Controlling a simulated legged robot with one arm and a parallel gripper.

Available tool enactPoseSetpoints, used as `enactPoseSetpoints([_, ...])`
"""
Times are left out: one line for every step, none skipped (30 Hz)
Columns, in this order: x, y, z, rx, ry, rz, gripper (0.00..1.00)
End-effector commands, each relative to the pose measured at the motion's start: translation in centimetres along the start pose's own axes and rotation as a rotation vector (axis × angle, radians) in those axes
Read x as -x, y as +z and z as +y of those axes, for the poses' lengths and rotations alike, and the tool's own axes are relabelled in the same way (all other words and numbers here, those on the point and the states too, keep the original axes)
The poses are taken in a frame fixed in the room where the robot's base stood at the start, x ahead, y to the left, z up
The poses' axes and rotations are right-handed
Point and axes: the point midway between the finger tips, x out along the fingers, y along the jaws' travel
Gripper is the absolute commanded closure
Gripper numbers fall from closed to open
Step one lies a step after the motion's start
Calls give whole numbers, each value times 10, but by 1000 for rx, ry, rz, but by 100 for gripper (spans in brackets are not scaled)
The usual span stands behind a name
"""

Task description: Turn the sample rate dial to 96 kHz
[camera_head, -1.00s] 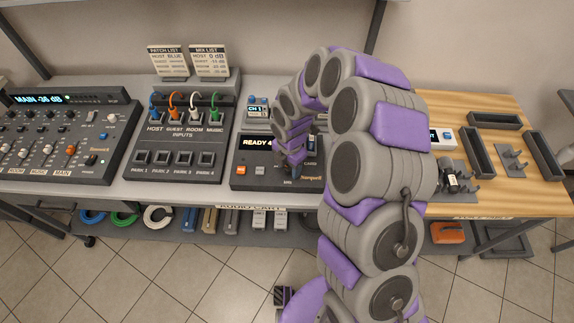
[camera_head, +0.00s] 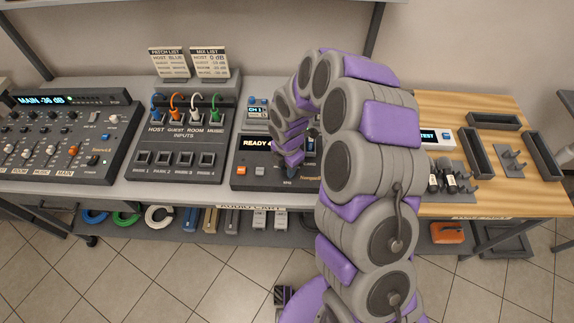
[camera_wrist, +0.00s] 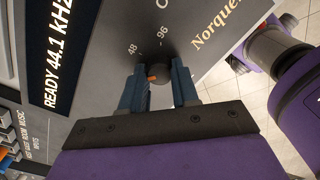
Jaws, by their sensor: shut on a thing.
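The dark round sample rate dial (camera_wrist: 160,72) shows in the wrist view, with an orange pointer mark on its left side. The marks 48 and 96 are printed beyond it on the panel. My gripper (camera_wrist: 159,84) has its two blue fingers on either side of the dial, shut on it. The recorder's display (camera_wrist: 51,55) reads READY 44.1 kHz. In the head view the recorder (camera_head: 251,183) stands on the grey cart, and my arm hides its right part and the dial.
A patch box (camera_head: 174,162) with coloured plugs and a mixer (camera_head: 62,166) stand to the left. Two list cards stand behind. A wooden table (camera_head: 450,103) with microphones and dark trays is at the right. Cables and small boxes lie on the shelf below.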

Motion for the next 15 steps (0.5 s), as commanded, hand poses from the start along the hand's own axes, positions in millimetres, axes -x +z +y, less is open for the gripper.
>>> enactPoseSetpoints([3, 2, 2, -28, 5, -3, 100])
enactPoseSetpoints([3, 2, 2, -48, 4, -3, 100])
enactPoseSetpoints([3, 2, 1, -77, 4, -3, 100])
enactPoseSetpoints([3, 2, 1, -102, 3, -2, 100])
enactPoseSetpoints([3, 2, 1, -128, 3, -2, 100])
enactPoseSetpoints([4, 2, 1, -162, 2, -2, 100])
enactPoseSetpoints([4, 3, 1, -188, 3, -3, 100])
enactPoseSetpoints([4, 3, 1, -217, 3, -3, 100])
enactPoseSetpoints([4, 3, 1, -255, 5, -2, 100])
enactPoseSetpoints([4, 3, 1, -284, 6, -2, 100])
enactPoseSetpoints([4, 3, 2, -312, 7, -2, 100])
enactPoseSetpoints([4, 3, 2, -351, 8, -1, 100])
enactPoseSetpoints([4, 3, 2, -379, 8, -2, 100])
enactPoseSetpoints([4, 3, 2, -407, 8, -2, 100])
enactPoseSetpoints([4, 3, 2, -446, 7, -2, 100])
